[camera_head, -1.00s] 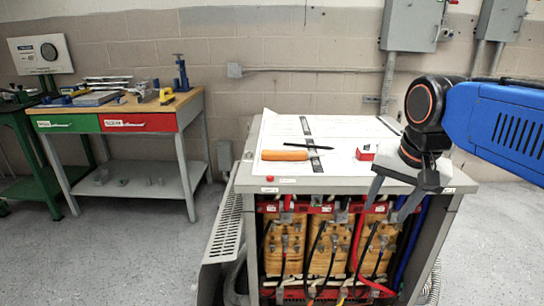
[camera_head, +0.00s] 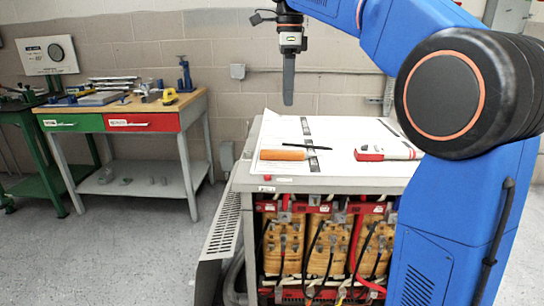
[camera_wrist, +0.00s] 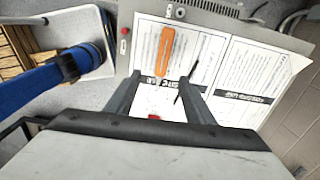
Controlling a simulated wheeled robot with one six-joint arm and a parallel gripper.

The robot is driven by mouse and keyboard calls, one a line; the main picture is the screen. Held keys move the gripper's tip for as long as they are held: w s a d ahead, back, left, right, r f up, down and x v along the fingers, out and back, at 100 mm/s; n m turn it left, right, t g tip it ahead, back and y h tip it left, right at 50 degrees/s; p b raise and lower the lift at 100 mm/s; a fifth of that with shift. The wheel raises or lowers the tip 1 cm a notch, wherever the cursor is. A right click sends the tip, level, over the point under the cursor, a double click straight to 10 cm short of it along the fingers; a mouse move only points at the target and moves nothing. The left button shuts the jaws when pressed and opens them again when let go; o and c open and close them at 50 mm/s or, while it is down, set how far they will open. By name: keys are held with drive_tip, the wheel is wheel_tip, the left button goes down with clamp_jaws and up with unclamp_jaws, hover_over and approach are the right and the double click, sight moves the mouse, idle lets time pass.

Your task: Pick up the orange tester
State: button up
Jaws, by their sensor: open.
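The orange tester (camera_head: 283,155) lies on the papers at the front left of the cabinet top. It is long and narrow, and a dark thin tip or pen lies close to its right end. My gripper (camera_head: 288,98) hangs above and behind it, pointing down, apart from it and empty. In the wrist view the orange tester (camera_wrist: 165,52) lies beyond the tips of my open fingers (camera_wrist: 160,80), roughly lengthwise between them.
A black pen-like probe (camera_head: 318,147) lies by the tester, and a red and white item (camera_head: 388,154) lies to the right. White papers cover the cabinet top (camera_head: 330,184). Open transformer coils and cables (camera_head: 325,245) are below. A workbench (camera_head: 110,122) stands at left.

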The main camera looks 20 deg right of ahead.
hover_over(280, 151)
drive_tip(key=f, duration=1.1)
drive_tip(key=shift+s+d+f, duration=0.25)
drive_tip(key=shift+s+f, duration=0.05)
drive_tip(key=shift+f, duration=0.05)
drive_tip(key=shift+w+a+f, duration=0.1)
drive_tip(key=shift+w+f, duration=0.1)
drive_tip(key=shift+f, duration=1.15)
drive_tip(key=shift+w+a+f, duration=0.1)
drive_tip(key=shift+w+f, duration=0.05)
drive_tip(key=shift+f, duration=1.15)
drive_tip(key=c, duration=1.1)
